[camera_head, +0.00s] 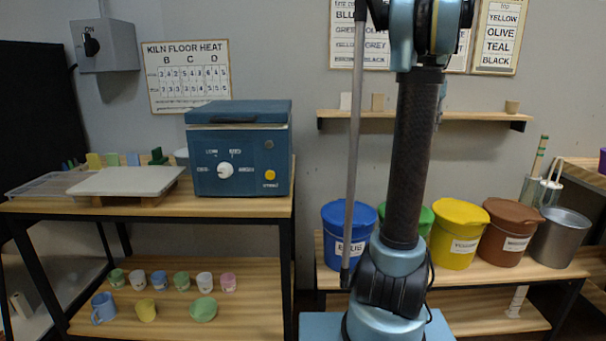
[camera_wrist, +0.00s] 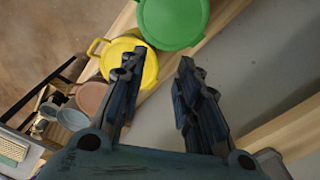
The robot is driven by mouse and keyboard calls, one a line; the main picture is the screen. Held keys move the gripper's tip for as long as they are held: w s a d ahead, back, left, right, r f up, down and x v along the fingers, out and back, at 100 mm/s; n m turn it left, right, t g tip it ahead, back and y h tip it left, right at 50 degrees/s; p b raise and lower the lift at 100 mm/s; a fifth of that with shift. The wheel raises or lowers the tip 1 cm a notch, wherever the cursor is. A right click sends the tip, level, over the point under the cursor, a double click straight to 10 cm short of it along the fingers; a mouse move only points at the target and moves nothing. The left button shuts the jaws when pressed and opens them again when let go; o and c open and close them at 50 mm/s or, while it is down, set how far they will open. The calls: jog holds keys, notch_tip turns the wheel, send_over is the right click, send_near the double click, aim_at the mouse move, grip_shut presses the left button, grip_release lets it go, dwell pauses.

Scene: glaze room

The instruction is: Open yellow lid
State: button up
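The yellow bucket (camera_head: 453,246), with its yellow lid (camera_head: 461,212), stands on the right-hand bench between a green bucket and a brown one. The lid looks closed on it. In the wrist view the round yellow lid (camera_wrist: 118,58) is at upper left, with a loop-shaped tab at its left edge. My gripper (camera_wrist: 160,62) is open and empty. Its left finger overlaps the right part of the yellow lid in the picture; the height between them is unclear. The right finger is over grey surface. The gripper is out of the head view.
A green lid (camera_wrist: 172,18) lies just beyond the fingers, close to the yellow lid. The blue bucket (camera_head: 347,235), brown bucket (camera_head: 508,240) and metal pail (camera_head: 560,240) share the bench. A wall shelf (camera_head: 470,116) runs above. My arm partly hides the green bucket (camera_head: 425,218).

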jog(key=s+a+f+n+t, duration=0.1)
jog(key=s+a+f+n, duration=0.4)
jog(key=s+a+f, duration=0.55)
jog(key=s+a+f+n+t, duration=0.1)
jog(key=s+a+f+n, duration=0.3)
jog(key=s+a+f, duration=0.55)
jog(key=s+a+f+n, duration=0.3)
jog(key=s+a+f, duration=0.2)
jog(key=s+f, duration=0.3)
jog(key=s, duration=0.3)
jog(key=shift+s+f, duration=0.2)
jog(key=shift+s, duration=0.1)
jog(key=shift+s+a+f+n, duration=0.1)
jog(key=shift+s+f+n, duration=0.1)
jog(key=shift+f+n, duration=0.1)
grip_shut()
